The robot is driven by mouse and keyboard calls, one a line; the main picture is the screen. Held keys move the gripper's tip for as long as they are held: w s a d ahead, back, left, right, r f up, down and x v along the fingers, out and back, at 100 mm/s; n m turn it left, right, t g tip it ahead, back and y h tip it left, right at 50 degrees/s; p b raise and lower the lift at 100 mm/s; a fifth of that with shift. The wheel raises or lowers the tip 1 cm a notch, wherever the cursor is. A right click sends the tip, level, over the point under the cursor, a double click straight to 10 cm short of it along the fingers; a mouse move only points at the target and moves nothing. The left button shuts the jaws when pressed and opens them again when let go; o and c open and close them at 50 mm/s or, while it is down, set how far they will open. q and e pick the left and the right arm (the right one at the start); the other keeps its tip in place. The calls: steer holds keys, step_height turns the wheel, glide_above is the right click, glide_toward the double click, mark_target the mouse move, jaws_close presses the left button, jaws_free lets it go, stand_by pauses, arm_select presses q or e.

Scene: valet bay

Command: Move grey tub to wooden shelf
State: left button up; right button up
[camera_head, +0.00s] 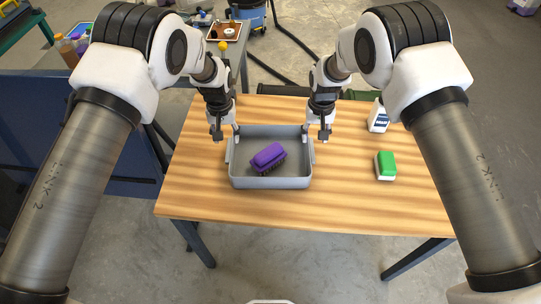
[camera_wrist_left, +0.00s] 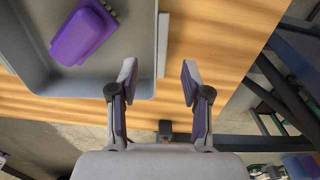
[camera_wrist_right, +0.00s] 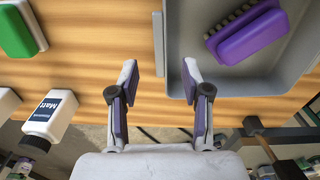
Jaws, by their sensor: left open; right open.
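The grey tub (camera_head: 270,183) sits on the wooden table with a purple brush (camera_head: 268,156) lying in it. My left gripper (camera_head: 226,138) is open above the tub's far left corner. In the left wrist view its open fingers (camera_wrist_left: 157,82) are beside the tub's wall (camera_wrist_left: 145,45), with nothing between them. My right gripper (camera_head: 314,138) is open above the tub's far right corner. In the right wrist view its open fingers (camera_wrist_right: 160,82) are beside the tub's side wall (camera_wrist_right: 172,50), also empty. I cannot make out a wooden shelf separate from the table.
The wooden table (camera_head: 370,210) also holds a white bottle (camera_head: 378,117) and a green and white sponge-like block (camera_head: 386,166), right of the tub. The table's front right is clear. Behind stand a bench with a tray (camera_head: 224,32) and a blue bucket (camera_head: 250,14).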

mark_target(229, 149)
arm_select(q)
steer(key=f, duration=0.4)
steer(key=w+f, duration=0.1)
steer(key=f, duration=0.2)
arm_select(e)
steer(key=f, duration=0.4)
steer(key=w+f, duration=0.1)
steer(key=f, duration=0.2)
arm_select(q)
steer(key=shift+s+f, duration=0.1)
steer(key=shift+f, duration=0.45)
arm_select(e)
steer(key=shift+s+f, duration=0.1)
steer(key=shift+f, duration=0.5)
arm_select(q)
steer(key=shift+a+f, duration=0.1)
steer(key=shift+f, duration=0.1)
arm_select(e)
steer(key=shift+f, duration=0.15)
arm_select(q)
steer(key=shift+r, duration=0.1)
jaws_close()
arm_select(e)
jaws_close()
